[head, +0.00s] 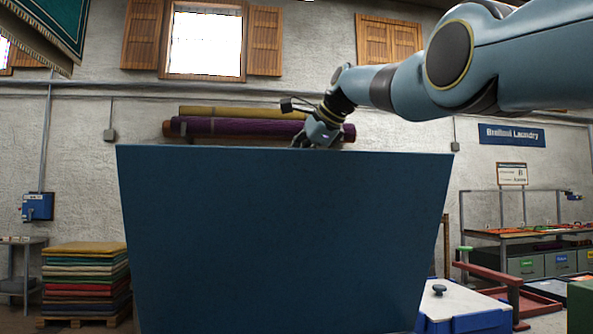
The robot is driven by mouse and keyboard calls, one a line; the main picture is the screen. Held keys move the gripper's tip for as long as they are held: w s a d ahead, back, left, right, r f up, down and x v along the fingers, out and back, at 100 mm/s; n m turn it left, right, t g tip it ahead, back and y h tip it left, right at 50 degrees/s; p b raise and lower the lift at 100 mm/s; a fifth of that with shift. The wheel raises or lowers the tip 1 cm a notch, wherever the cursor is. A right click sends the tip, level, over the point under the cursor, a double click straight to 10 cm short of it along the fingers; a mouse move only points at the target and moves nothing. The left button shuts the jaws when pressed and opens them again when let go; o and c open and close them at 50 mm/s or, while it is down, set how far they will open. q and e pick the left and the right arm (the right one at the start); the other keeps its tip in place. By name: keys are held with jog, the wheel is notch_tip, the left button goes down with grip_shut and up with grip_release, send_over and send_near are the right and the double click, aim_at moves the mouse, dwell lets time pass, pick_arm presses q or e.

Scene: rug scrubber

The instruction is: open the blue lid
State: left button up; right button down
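The blue lid (285,240) is a large flat dark-blue panel that fills the middle of the head view. It stands raised, with its broad face toward me and its top edge wider than its lower part. My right arm comes in from the upper right. My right gripper (318,136) is at the lid's top edge, right of its middle, and its fingertips are partly hidden behind that edge. I cannot tell whether it touches the lid or how far its fingers are closed. My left gripper is not in view. The lid hides whatever is behind and below it.
Rolled rugs (215,127) lie on a wall rack behind the lid. A stack of folded rugs (87,283) stands on a pallet at the left. At lower right are a blue box with a white top and black knob (452,302) and a red-railed frame (490,272).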

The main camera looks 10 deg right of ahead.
jog(key=shift+w+r, duration=0.15)
jog(key=shift+r, duration=0.35)
jog(key=c, duration=1.6)
grip_release()
jog(key=shift+o, duration=0.2)
jog(key=shift+w+f, duration=0.1)
jog(key=shift+f, duration=0.05)
jog(key=shift+d, duration=0.1)
